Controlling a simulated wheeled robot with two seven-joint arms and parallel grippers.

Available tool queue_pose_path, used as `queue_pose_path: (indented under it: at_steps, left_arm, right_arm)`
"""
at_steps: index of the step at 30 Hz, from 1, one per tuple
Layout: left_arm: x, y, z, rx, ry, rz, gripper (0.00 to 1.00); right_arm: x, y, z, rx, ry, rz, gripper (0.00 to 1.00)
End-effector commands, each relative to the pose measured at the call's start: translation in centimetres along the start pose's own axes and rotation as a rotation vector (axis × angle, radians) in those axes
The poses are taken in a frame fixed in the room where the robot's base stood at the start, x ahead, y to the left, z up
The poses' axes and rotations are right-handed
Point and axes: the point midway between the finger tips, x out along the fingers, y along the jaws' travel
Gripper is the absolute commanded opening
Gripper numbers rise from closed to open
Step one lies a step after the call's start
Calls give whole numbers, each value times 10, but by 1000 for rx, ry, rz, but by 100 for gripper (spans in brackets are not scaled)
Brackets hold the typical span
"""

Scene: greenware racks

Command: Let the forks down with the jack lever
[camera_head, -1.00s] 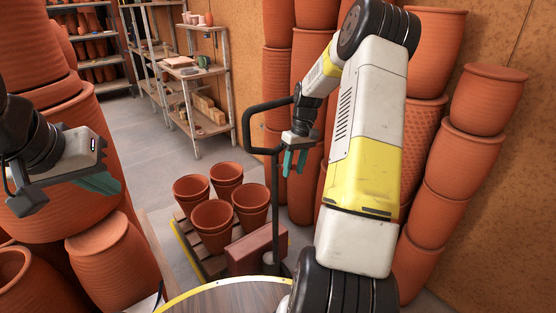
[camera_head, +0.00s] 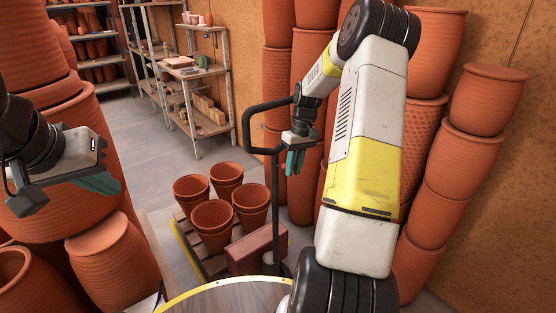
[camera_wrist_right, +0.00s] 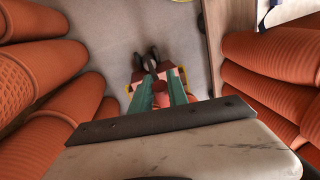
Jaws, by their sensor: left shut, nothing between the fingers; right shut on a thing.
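The pallet jack stands at the middle of the head view, with a black loop handle (camera_head: 249,125) on an upright post and a red body (camera_head: 257,253) low down. My right gripper (camera_head: 294,163) is beside the handle, its teal fingers shut. In the right wrist view the fingers (camera_wrist_right: 161,92) close on a small part between them, taken as the jack lever; the fingers mostly hide it. The forks are hidden under a loaded pallet (camera_head: 192,250). My left gripper (camera_head: 103,184) is shut and empty at the left, away from the jack.
Several terracotta pots (camera_head: 212,226) stand on the pallet. Tall stacks of large pots (camera_head: 446,150) rise close on the right, and more (camera_head: 105,262) at the left. A round table edge (camera_head: 225,284) is in front. Shelves (camera_head: 195,95) stand behind, with clear floor (camera_head: 147,135) before them.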

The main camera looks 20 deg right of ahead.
Motion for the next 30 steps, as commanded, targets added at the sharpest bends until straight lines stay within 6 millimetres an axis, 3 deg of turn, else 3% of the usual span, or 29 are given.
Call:
queue_pose_path:
  at_steps: [20,30]
  left_arm:
    - [0,0,0,0,0,0,0]
    - [0,0,0,0,0,0,0]
  right_arm:
    - [0,1,0,0,8,0,0]
    - [24,6,10,-36,243,-26,0]
